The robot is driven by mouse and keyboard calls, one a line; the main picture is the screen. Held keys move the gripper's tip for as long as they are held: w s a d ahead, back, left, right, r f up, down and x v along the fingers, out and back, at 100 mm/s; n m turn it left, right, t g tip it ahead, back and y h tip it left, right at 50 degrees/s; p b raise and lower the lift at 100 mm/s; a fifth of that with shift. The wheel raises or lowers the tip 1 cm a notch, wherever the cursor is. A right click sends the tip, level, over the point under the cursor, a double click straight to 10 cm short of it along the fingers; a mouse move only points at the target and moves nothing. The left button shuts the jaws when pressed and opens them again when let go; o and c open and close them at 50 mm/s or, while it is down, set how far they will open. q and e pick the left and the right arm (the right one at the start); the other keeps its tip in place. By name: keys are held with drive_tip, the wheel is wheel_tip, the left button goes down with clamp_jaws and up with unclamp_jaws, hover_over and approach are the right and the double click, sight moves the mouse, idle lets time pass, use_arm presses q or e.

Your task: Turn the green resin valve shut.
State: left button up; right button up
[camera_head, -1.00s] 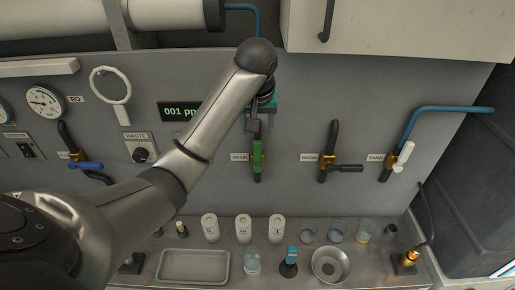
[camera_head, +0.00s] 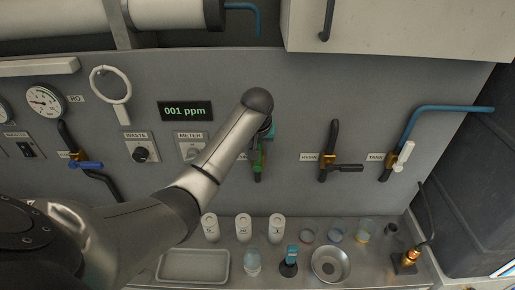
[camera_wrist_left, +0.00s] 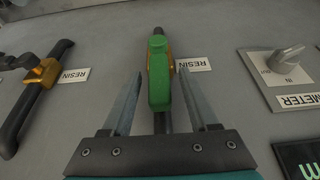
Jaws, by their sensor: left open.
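The green resin valve handle (camera_head: 257,160) is on the grey wall panel, upright in line with its dark pipe. In the left wrist view the green handle (camera_wrist_left: 159,82) lies lengthwise between the two fingers of my left gripper (camera_wrist_left: 160,75). The fingers are open, with a gap visible on each side of the handle. An orange valve body shows behind the handle. In the head view my left gripper (camera_head: 262,140) is at the upper part of the valve, partly hidden by my wrist. My right gripper is not in view.
A second resin valve with a black handle (camera_head: 347,168) and a tank valve with a white handle (camera_head: 404,156) are to the right. The meter knob (camera_wrist_left: 287,58) is close by. Bottles, beakers and a tray (camera_head: 194,280) stand on the counter below.

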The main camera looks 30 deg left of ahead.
use_arm(q)
drive_tip(key=shift+c, duration=0.2)
clamp_jaws()
idle(0.3)
idle(1.0)
